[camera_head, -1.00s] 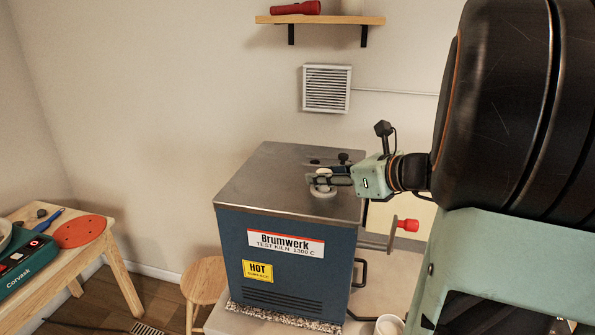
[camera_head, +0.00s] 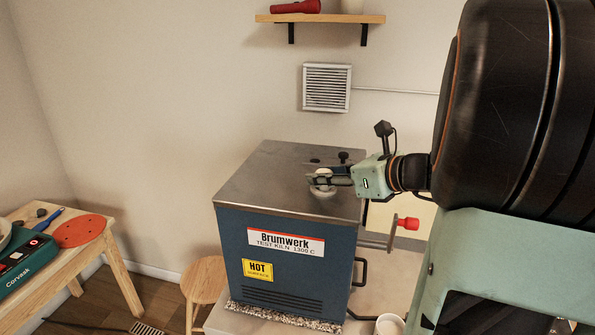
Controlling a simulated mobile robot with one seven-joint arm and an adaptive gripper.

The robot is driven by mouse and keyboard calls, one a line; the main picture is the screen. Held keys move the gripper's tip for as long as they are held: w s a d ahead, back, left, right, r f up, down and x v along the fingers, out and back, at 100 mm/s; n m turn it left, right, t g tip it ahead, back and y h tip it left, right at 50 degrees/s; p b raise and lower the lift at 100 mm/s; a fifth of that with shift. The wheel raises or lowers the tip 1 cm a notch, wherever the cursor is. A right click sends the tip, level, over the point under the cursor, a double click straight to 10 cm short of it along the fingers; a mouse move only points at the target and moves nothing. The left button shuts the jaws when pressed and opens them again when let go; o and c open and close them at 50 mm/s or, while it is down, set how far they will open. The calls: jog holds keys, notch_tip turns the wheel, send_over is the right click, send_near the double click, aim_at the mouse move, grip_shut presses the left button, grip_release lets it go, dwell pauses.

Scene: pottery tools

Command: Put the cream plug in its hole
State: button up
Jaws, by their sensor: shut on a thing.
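The cream plug (camera_head: 323,172) is between the fingers of my gripper (camera_head: 318,180), over the metal top of the blue kiln (camera_head: 268,186). My gripper reaches in from the right and is shut on the plug. A pale round piece (camera_head: 322,192) shows just below the fingers at the kiln top. I cannot tell whether it is the lower part of the plug or a collar around the hole. The hole itself is not clearly visible there, and I cannot tell whether the plug is seated.
A black knob (camera_head: 343,157) and a small dark spot (camera_head: 315,160) are behind my gripper on the kiln top. A red-ended rod (camera_head: 407,224) sticks out at the kiln's right. A wooden stool (camera_head: 204,279) stands left; the kiln top's left part is clear.

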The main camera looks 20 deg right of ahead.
jog(key=shift+f, duration=0.4)
jog(key=o, duration=0.9)
jog(key=shift+c, duration=0.2)
jog(key=p+v, duration=0.3)
jog(key=v, duration=0.8)
